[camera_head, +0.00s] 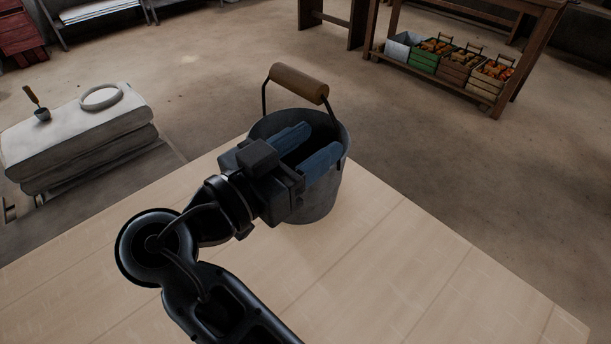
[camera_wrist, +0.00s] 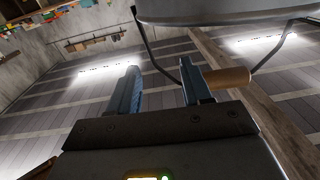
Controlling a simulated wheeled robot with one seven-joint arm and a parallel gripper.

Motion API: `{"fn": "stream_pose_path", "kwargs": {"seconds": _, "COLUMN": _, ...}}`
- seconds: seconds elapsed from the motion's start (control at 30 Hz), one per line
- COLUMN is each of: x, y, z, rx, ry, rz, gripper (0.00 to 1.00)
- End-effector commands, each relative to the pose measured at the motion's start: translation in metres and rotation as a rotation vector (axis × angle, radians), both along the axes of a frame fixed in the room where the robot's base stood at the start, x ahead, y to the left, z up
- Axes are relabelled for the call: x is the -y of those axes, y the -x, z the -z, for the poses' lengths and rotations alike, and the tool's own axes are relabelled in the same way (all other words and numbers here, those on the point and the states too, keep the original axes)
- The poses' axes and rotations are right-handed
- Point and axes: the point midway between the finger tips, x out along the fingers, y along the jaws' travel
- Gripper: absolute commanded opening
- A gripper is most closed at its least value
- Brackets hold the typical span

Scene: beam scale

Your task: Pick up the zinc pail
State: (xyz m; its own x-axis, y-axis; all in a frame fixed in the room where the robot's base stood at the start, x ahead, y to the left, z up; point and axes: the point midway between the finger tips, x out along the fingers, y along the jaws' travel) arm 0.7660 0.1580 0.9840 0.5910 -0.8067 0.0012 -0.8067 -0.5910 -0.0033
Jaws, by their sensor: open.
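The zinc pail (camera_head: 325,195) stands upright on the pale wooden table, grey and round. Its wire bail is raised, with a brown wooden grip (camera_head: 299,83) at the top. My gripper (camera_head: 325,138) has blue fingers. In the head view they overlap the pail's mouth, below the raised grip. The fingers are apart with nothing between them. In the wrist view, my gripper (camera_wrist: 160,66) has the wooden grip (camera_wrist: 230,78) at its right finger, outside the gap. Part of the grey pail (camera_wrist: 225,10) fills the top of that view. My gripper hides part of the pail's near side and rim.
The pale table (camera_head: 400,270) is bare around the pail. At left is a pile of pale sacks (camera_head: 80,150) with a ring and a small pot on top. At upper right, a wooden bench (camera_head: 505,95) holds several crates on its low shelf.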

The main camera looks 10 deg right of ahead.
Motion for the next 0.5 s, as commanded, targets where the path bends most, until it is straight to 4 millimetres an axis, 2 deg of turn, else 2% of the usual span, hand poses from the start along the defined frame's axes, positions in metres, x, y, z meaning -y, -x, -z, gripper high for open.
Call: {"fn": "stream_pose_path", "kwargs": {"seconds": 0.5, "x": 0.05, "y": -0.038, "z": 0.004, "rx": -0.004, "ry": 0.002, "rz": 0.0, "gripper": 0.49}}
